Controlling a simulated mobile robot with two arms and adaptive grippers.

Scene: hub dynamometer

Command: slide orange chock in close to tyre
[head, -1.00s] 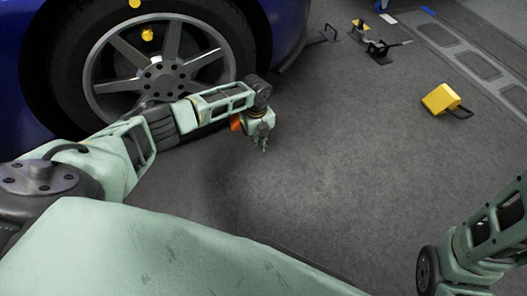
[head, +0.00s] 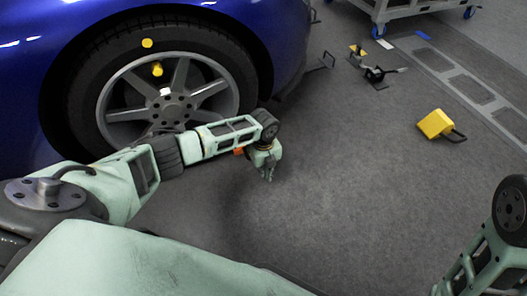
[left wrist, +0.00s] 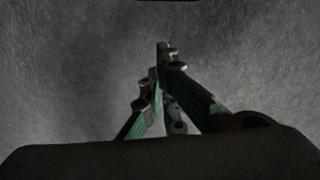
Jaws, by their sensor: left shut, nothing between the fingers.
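The orange chock (head: 239,151) shows only as a small orange patch behind my left forearm, low beside the car's front tyre (head: 250,100). Most of it is hidden, so I cannot tell whether it touches the tyre. My left gripper (head: 268,177) points down just right of the chock, over the grey floor. In the left wrist view the fingers (left wrist: 162,50) come together with only bare floor beyond them, so it is shut and empty. The chock does not show in that view. My right arm is at the lower right of the head view; its gripper is out of frame.
A yellow chock-like block (head: 436,124) with a dark handle lies on the floor at right. Small dark floor fittings (head: 377,74) lie further back. A grey cart (head: 425,8) on blue wheels stands at the top. The middle floor is clear.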

